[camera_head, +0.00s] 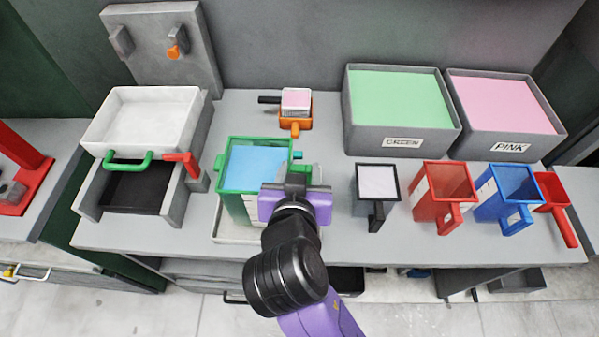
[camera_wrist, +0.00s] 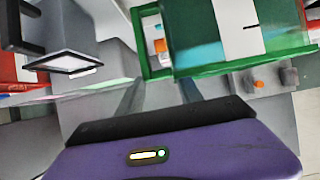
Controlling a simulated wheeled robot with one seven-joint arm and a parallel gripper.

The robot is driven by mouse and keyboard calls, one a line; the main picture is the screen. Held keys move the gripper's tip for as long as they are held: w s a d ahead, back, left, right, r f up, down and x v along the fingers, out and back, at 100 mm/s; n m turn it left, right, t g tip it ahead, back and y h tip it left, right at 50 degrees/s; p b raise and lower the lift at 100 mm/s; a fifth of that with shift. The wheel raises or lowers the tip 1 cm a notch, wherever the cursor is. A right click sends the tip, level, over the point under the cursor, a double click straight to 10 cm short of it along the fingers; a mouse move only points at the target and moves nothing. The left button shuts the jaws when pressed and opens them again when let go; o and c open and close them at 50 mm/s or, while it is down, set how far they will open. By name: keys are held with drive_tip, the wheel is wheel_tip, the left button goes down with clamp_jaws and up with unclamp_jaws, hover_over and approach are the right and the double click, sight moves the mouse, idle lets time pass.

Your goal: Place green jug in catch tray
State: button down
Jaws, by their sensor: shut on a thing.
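The green jug (camera_head: 232,203), with blue contents at its top and a pale scale strip on its side, looks upright left of my gripper (camera_head: 296,176). My gripper is shut on the green jug, at its handle side, and partly covers that side. The jug also shows close up in the wrist view (camera_wrist: 200,30), beyond my fingers (camera_wrist: 160,88). A shallow whitish tray (camera_head: 228,239), which looks like the catch tray, lies under the jug. I cannot tell whether the jug touches its floor.
A press with a white basin (camera_head: 145,115), green handle and red lever (camera_head: 182,160) stands left. An orange cup (camera_head: 295,122) is behind. To the right are a black-framed scoop (camera_head: 376,198), red jug (camera_head: 432,198), blue jug (camera_head: 505,200) and GREEN (camera_head: 400,142) and PINK (camera_head: 510,147) bins.

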drive_tip(key=shift+f, duration=0.5)
drive_tip(key=c, duration=0.8)
unclamp_jaws()
drive_tip(key=shift+f, duration=0.1)
drive_tip(key=shift+o, duration=0.2)
drive_tip(key=v, duration=1.2)
drive_tip(key=shift+b, duration=0.45)
